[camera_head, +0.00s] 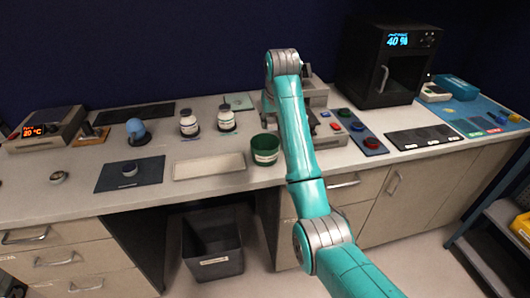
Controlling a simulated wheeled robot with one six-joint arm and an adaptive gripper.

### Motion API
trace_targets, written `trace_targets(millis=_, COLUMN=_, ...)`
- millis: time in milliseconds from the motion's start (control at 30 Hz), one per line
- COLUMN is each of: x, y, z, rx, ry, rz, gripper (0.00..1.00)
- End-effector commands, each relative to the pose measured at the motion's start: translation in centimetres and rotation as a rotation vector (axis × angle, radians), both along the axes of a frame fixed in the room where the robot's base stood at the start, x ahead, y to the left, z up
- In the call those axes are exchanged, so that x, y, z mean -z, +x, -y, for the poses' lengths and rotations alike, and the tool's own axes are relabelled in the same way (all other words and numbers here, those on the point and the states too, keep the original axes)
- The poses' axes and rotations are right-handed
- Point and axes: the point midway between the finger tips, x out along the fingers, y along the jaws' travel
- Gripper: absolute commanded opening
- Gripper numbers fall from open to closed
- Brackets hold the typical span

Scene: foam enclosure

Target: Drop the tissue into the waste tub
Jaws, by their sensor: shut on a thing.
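My teal and grey arm reaches up from the lower right, over the bench, to a grey joint near the bench's back. I cannot make out my gripper; it seems hidden behind the arm. I see no tissue in this view. A green round tub (265,149) with a white label stands upright on the bench, just left of my arm. A dark, open rectangular bin (213,251) with a pale label stands on the floor under the bench. The labels are too small to read, so I cannot tell which is the waste tub.
Two white-labelled jars (226,119) and a blue rounded item (136,130) stand left of the green tub. A pale tray (209,167) lies beside it. A grey device (318,96) is behind my arm. A black oven-like box (390,65) stands back right.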

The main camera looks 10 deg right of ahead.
Motion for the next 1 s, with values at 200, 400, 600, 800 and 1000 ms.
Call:
trace_targets(millis=200, x=0.81, y=0.0, z=0.0, rx=0.0, ry=0.0, rz=0.001, gripper=0.0)
trace_targets(millis=400, x=0.79, y=0.0, z=0.0, rx=0.0, ry=0.0, rz=0.0, gripper=0.45)
trace_targets(millis=600, x=0.78, y=0.0, z=0.0, rx=0.0, ry=0.0, rz=0.0, gripper=0.65)
trace_targets(millis=800, x=0.74, y=0.01, z=0.0, rx=0.0, ry=0.0, rz=0.0, gripper=0.65)
trace_targets(millis=1000, x=-0.12, y=0.04, z=0.0, rx=0.0, ry=0.0, rz=0.002, gripper=0.65)
